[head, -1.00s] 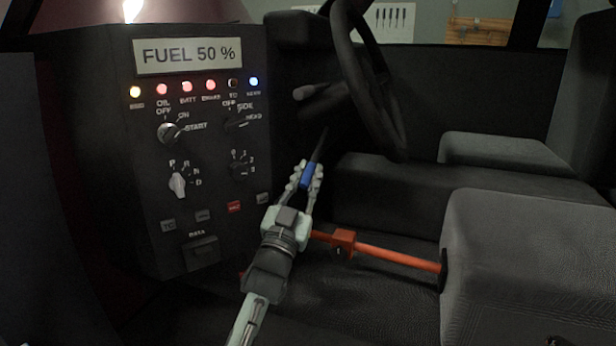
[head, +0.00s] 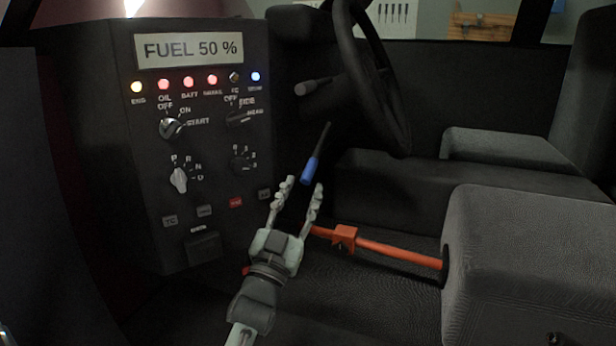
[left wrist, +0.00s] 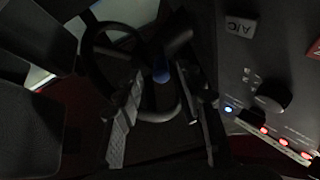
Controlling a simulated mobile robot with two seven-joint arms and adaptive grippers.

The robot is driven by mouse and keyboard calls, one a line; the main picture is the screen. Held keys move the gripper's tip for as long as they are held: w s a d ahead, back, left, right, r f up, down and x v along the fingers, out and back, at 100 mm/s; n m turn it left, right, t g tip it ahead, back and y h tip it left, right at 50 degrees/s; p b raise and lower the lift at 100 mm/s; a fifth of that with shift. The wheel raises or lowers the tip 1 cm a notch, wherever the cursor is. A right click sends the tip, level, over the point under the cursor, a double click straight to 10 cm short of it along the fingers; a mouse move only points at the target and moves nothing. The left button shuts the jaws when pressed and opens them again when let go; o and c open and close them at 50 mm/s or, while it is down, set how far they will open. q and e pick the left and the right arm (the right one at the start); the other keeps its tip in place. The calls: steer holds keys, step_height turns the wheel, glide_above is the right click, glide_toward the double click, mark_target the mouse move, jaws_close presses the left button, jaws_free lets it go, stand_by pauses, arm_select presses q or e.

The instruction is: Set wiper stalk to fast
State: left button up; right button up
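The wiper stalk is a thin dark rod with a blue grip (head: 310,170) at its lower end, slanting down and left below the steering wheel (head: 375,85). My left gripper (head: 301,187) is open and empty just below the blue grip, which sits near the gap between the fingertips. In the left wrist view the blue end (left wrist: 161,75) shows dimly between the two spread fingers, with the wheel rim behind. I see no contact between finger and stalk. The stalk's setting cannot be read.
The dark panel (head: 150,240) with knobs, lights and a fuel display stands left of my left gripper. An orange lever (head: 395,257) runs right, close behind the gripper. A second stalk (head: 312,88) sits higher, left of the wheel. Grey seats (head: 540,260) fill the right.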

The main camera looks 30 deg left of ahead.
arm_select(q)
steer(key=v, duration=0.6)
steer(key=shift+s+f, duration=0.15)
stand_by(0.3)
